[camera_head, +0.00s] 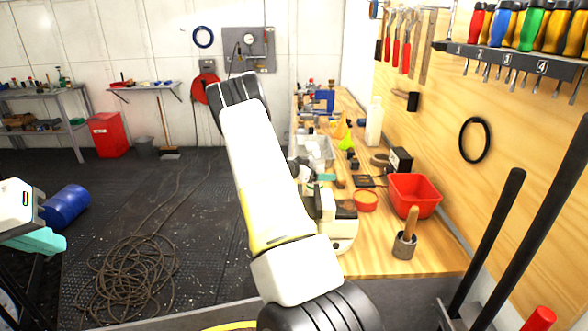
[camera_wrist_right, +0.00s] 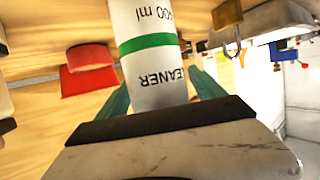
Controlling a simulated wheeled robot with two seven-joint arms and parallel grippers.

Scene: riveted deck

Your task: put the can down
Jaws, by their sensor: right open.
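The can is white with a green band and the words "CLEANER" and "400 ml". It fills the middle of the right wrist view (camera_wrist_right: 150,70), upside down in that picture. My right gripper (camera_wrist_right: 160,82) is open, with one teal finger on each side of the can. Whether a finger touches it I cannot tell. The can's foot is out of the wrist picture. In the head view my right arm covers much of that spot, and I cannot make out the can surely. My left gripper (camera_head: 45,241) is at the far left edge, away from the bench; its finger gap does not show.
The wooden workbench (camera_head: 385,257) runs along the right wall. A white bottle (camera_head: 374,122) stands further back. Bare wood shows near the front edge.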

